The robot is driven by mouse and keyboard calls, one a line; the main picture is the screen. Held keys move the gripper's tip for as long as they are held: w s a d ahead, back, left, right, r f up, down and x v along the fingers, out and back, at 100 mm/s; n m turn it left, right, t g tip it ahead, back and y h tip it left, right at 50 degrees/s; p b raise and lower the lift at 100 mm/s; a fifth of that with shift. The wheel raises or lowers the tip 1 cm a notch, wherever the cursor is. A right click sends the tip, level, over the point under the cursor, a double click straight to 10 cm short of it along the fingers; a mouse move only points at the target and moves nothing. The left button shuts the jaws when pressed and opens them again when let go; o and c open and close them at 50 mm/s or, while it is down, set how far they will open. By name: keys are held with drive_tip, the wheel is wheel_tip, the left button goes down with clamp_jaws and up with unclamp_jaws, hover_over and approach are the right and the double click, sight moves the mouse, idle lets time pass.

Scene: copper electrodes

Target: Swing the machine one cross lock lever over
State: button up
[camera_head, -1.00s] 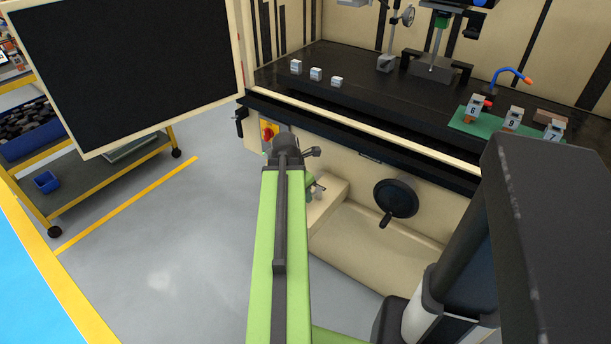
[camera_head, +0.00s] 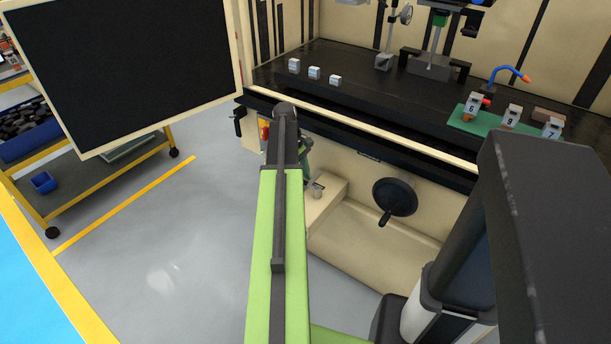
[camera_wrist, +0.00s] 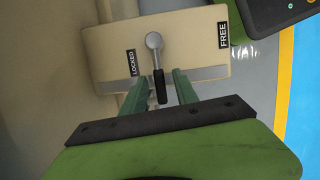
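The lock lever (camera_wrist: 159,80) has a round silver pivot and a black grip. It sits on a beige block (camera_wrist: 195,50) between a LOCKED label (camera_wrist: 132,63) on the left and a FREE label (camera_wrist: 222,35) on the right. The grip points down the wrist picture, between the labels. My gripper (camera_wrist: 165,80) is open, with one green finger on each side of the black grip. I cannot tell whether the left finger touches it. In the head view, my arm hides most of my gripper, beside the beige block (camera_head: 322,205) at the machine's lower front.
A black handwheel (camera_head: 395,197) is right of the block. The machine's black table (camera_head: 370,92) carries white blocks and a green tray (camera_head: 465,122). A black panel (camera_head: 130,65) and a yellow cart (camera_head: 100,190) stand left. Grey floor is clear below.

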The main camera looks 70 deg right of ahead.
wheel_tip(320, 180, up, 6)
drive_tip(key=p, duration=0.6)
drive_tip(key=p+v, duration=1.6)
drive_tip(key=v, duration=0.1)
drive_tip(key=shift+r+p, duration=0.2)
drive_tip(key=shift+p, duration=0.2)
drive_tip(key=shift+w, duration=0.1)
